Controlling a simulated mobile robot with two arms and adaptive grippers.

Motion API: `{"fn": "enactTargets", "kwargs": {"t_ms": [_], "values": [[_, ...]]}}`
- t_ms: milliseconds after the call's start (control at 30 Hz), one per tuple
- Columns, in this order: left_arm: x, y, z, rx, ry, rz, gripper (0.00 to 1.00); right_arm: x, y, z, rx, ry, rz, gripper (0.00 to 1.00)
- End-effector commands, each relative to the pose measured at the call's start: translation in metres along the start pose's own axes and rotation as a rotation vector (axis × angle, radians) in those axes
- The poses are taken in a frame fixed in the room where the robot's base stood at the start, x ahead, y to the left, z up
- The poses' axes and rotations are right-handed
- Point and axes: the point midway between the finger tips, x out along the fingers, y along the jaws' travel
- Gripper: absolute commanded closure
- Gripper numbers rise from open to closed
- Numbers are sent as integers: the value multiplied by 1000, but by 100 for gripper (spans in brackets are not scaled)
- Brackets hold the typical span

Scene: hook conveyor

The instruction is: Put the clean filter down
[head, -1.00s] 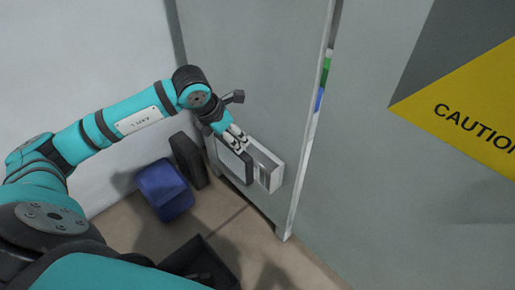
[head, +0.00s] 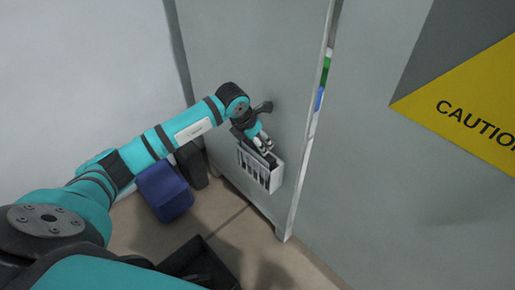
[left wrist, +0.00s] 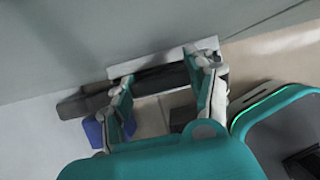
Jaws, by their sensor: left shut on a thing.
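My left gripper (head: 264,146) is shut on a dark, flat filter (head: 270,157) at the white slotted holder (head: 274,178) on the grey cabinet face. Only a dark strip of the filter shows at the holder's top; the rest is hidden behind the slotted front, so how deep it sits I cannot tell. In the left wrist view my fingers (left wrist: 161,80) are on either end of the dark filter (left wrist: 160,82), with the holder's pale edge (left wrist: 150,61) just beyond it. My right gripper is not in view.
A blue box (head: 165,191) and a dark grey block (head: 191,165) stand on the floor left of the holder. A black open container (head: 198,262) is at the bottom. The cabinet's panel edge (head: 306,150) rises right of the holder. Some tan floor between is clear.

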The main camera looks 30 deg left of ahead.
Motion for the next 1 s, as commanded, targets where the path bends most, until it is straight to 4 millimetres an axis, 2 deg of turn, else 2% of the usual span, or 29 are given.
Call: {"fn": "enactTargets", "kwargs": {"t_ms": [233, 600, 633, 800, 1000], "values": [[30, 0, -13, -2, 2, -1, 100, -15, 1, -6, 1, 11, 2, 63], [32, 0, -14, 0, 0, 0, 100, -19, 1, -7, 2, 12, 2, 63], [31, 0, -14, 0, 0, 0, 41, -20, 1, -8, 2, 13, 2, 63], [31, 0, -13, 0, 1, 1, 21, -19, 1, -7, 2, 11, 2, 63], [31, 0, -13, 0, 1, 1, 21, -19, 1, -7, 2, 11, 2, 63]]}}
